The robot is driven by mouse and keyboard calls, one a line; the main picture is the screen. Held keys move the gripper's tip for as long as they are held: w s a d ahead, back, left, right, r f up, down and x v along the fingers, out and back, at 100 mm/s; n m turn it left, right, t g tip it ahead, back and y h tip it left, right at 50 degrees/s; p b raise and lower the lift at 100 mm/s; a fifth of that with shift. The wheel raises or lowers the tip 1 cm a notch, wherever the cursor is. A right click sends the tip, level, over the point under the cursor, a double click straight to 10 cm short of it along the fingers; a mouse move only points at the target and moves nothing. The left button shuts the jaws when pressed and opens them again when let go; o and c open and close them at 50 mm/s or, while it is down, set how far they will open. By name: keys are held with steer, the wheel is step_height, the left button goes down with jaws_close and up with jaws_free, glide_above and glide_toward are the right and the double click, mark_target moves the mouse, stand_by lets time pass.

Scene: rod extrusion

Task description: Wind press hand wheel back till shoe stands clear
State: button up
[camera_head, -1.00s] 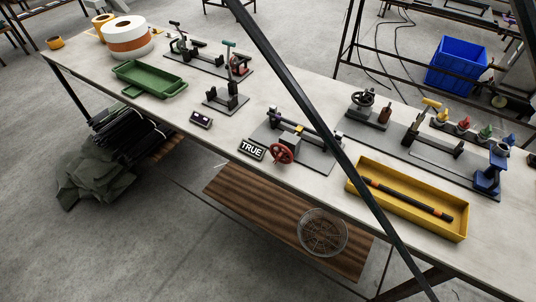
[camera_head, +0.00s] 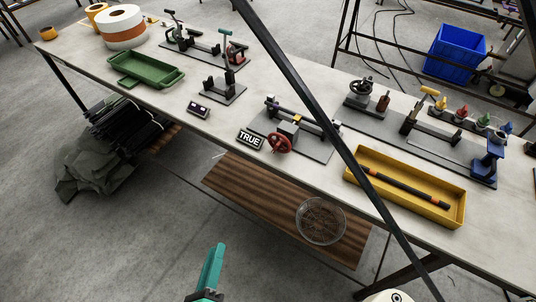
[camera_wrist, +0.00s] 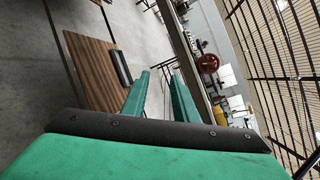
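The red hand wheel (camera_head: 280,142) sits at the front of the small grey press (camera_head: 289,127) on a plate near the bench's front edge. A thin rod with yellow and dark parts lies across the press behind the wheel. The shoe is too small to make out, so its gap cannot be told. In the wrist view the red wheel (camera_wrist: 208,63) shows right of the fingers. My gripper (camera_head: 214,250) is low in front of the bench, well apart from the wheel. Its teal fingers (camera_wrist: 160,74) stand apart with nothing between them.
A yellow tray (camera_head: 449,218) holding a dark rod is on the right, a green tray (camera_head: 147,84) on the left. A dark diagonal bar crosses the view.

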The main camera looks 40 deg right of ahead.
steer(key=w+d+r+m+g+h, duration=0.35)
steer(key=w+d+m, duration=0.25)
steer(key=d+m, duration=0.4)
steer(key=m+g+h, duration=0.1)
steer(key=m+h, duration=0.1)
steer(key=m, duration=0.8)
glide_toward(274, 150)
steer(key=shift+x, duration=4.05)
steer(key=shift+a, duration=0.1)
jaws_close()
